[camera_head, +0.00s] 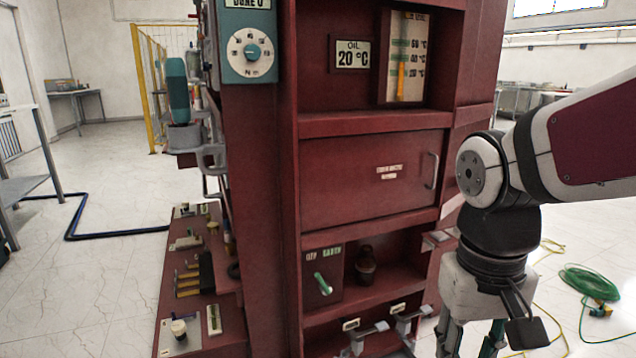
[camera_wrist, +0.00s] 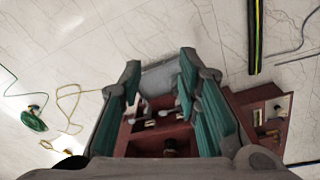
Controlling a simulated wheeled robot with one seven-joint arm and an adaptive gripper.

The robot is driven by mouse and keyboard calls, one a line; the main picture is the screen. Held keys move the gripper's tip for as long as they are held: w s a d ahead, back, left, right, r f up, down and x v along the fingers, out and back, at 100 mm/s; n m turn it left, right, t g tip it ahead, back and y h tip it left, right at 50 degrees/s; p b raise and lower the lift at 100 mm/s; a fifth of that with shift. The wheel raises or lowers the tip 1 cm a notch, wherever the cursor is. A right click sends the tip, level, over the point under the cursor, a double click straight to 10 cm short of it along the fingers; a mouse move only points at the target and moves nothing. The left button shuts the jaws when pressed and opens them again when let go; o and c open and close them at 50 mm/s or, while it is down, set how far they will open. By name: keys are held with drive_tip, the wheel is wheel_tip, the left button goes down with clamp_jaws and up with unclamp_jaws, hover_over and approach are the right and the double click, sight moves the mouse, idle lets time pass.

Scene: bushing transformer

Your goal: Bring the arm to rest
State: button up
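My arm reaches in from the right edge of the head view and bends down at a black joint. My gripper (camera_head: 472,340) hangs pointing down at the lower right, in front of the right side of the maroon transformer cabinet (camera_head: 370,170). Its fingertips are cut off by the bottom edge. In the wrist view my gripper (camera_wrist: 160,85) shows its teal fingers spread apart with nothing held between them. The cabinet (camera_wrist: 160,135) shows below and between the fingers, with pale floor around it.
A green hose coil (camera_head: 590,283) and yellow cord lie on the floor at right. A cabinet shelf has an OFF/EARTH switch (camera_head: 323,283) and grey levers (camera_head: 370,332) close to my gripper. A stepped maroon base (camera_head: 205,280) stands left. Floor at far left holds a blue pipe (camera_head: 110,234).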

drive_tip(key=s+r, duration=0.2)
drive_tip(key=s, duration=1.4)
wheel_tip(320, 180, up, 35)
drive_tip(key=d+t+p, duration=0.1)
drive_tip(key=t+p, duration=0.3)
drive_tip(key=p, duration=3)
drive_tip(key=shift+y, duration=0.4)
drive_tip(key=shift+w+r, duration=0.1)
drive_tip(key=shift+w, duration=0.05)
